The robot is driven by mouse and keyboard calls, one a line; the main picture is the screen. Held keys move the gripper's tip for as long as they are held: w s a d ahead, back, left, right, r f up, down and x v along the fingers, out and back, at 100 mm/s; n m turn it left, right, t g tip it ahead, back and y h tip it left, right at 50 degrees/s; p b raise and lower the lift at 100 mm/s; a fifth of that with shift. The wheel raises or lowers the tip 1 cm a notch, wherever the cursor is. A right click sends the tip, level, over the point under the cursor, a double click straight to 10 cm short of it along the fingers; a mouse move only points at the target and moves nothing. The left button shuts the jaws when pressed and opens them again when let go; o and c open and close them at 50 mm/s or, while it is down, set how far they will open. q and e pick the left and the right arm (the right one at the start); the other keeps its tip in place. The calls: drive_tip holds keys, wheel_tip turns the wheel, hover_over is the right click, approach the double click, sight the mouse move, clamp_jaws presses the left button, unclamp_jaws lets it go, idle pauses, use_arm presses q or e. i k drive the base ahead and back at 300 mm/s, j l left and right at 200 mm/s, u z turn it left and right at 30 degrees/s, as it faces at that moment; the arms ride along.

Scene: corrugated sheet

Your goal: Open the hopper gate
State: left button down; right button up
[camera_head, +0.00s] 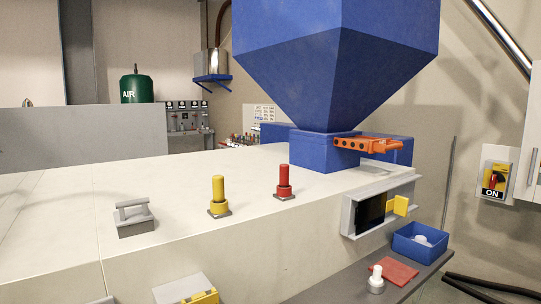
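The large blue hopper (335,60) tapers down to a square blue outlet box (325,152) on the pale machine top. An orange slotted plate with several dark holes (368,145) sticks out to the right from the outlet; it looks like the gate, and I cannot tell how far it is drawn out. Neither of my grippers is in view.
A yellow post (218,195), a red post (284,182) and a grey block with a handle (134,217) stand on the machine top. A dark opening with a yellow tab (401,205) is in the front. A blue bin (420,243) sits on the lower shelf.

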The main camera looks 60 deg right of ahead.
sight(372, 144)
drive_tip(key=z, duration=2.5)
drive_tip(key=i+l+u, duration=0.1)
drive_tip(key=i+l, duration=0.15)
drive_tip(key=i, duration=0.15)
drive_tip(key=i+l+u, duration=0.15)
drive_tip(key=i+l, duration=0.15)
drive_tip(key=i, duration=0.1)
